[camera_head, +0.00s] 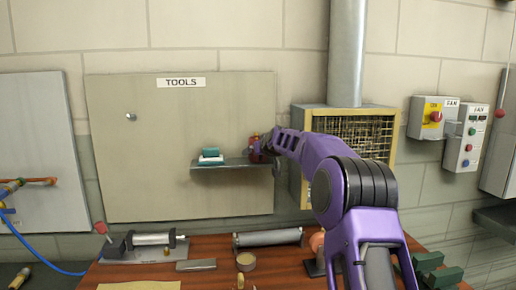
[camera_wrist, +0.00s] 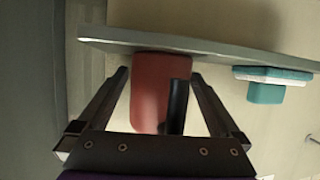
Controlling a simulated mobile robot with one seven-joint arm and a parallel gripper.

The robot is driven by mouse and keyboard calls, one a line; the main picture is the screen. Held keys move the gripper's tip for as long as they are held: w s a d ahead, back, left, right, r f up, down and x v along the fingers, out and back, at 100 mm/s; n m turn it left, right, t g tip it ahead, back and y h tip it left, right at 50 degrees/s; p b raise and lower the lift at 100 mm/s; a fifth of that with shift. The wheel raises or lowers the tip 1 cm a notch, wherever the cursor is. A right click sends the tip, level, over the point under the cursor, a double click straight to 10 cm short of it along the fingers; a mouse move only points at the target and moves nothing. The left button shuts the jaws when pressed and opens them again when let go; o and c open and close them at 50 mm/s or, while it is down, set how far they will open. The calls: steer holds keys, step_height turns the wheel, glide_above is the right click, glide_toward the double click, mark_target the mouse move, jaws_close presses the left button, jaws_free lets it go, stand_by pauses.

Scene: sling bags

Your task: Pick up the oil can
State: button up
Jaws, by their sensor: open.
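The red oil can (camera_head: 254,155) stands at the right end of a small wall shelf (camera_head: 225,166). In the wrist view, which looks upside down, the red can (camera_wrist: 149,92) lies between the two dark fingers, with a black upright part on its right side. My gripper (camera_wrist: 158,76) is open, with a finger on each side of the can and visible gaps beside it. In the head view my gripper (camera_head: 262,145) reaches the can from the right and partly covers it. The can's far side is hidden.
A teal and white block-like item (camera_head: 210,157) sits on the shelf left of the can; it also shows in the wrist view (camera_wrist: 268,84). A tool board (camera_head: 120,160) is behind. A wire-mesh box (camera_head: 385,128) is to the right. A cluttered wooden bench (camera_head: 215,272) is below.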

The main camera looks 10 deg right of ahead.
steer(key=c, duration=1.5)
steer(key=shift+r, duration=0.1)
